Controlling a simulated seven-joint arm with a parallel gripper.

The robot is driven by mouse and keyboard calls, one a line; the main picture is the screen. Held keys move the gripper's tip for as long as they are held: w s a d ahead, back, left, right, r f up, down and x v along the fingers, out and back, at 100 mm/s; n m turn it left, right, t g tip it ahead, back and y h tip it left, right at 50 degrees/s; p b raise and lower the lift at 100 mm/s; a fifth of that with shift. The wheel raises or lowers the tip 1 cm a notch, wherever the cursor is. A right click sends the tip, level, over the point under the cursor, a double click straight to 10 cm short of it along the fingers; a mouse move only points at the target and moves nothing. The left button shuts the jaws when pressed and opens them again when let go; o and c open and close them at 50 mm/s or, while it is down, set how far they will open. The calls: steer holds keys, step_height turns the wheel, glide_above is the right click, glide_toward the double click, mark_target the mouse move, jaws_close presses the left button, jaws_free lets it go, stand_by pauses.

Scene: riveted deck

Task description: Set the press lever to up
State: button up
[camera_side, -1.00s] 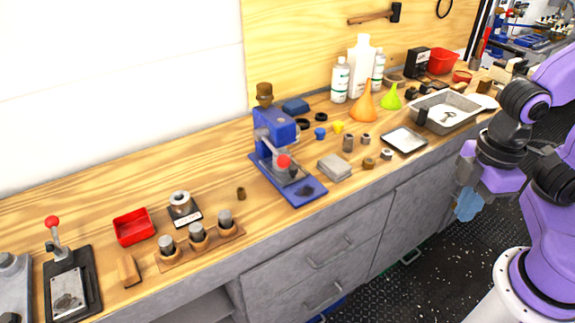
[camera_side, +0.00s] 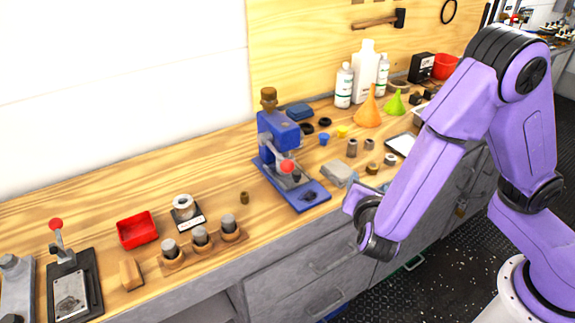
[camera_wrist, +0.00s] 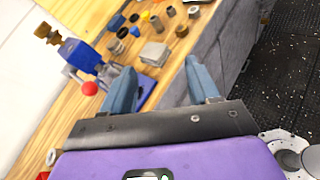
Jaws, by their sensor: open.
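The blue press (camera_side: 278,135) stands on the bench on a blue base, with a brown cap on top. Its grey press lever slopes down from the head and ends in a red knob (camera_side: 288,167) in front of the press, low over the base. The press also shows in the wrist view (camera_wrist: 80,54), with the red knob (camera_wrist: 89,89) just left of the left finger. My gripper (camera_wrist: 163,77) is open, with nothing between its blue-grey fingers. The left finger hides part of the base. In the side view my wrist is right of the press, and the fingers are hidden.
A grey block (camera_side: 338,173) lies right of the press, with small cylinders beyond it. Left are a red tray (camera_side: 137,230), a wooden holder with pegs (camera_side: 203,246) and another red-knobbed lever device (camera_side: 70,285). Bottles (camera_side: 366,75) and funnels stand behind.

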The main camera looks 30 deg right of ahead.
mark_target(290, 170)
steer(key=w+a+f+n+t+y, duration=0.2)
steer(key=a+f+n+t+y, duration=0.15)
steer(key=a, duration=0.25)
steer(key=w+a+f+n+t+y, duration=0.2)
steer(key=a+n+t, duration=0.2)
steer(key=a+n, duration=0.1)
steer(key=shift+h, duration=0.25)
steer(key=x, duration=1.6)
steer(key=shift+w+d, duration=0.25)
steer(key=shift+w, duration=0.1)
steer(key=shift+r, duration=0.1)
jaws_close()
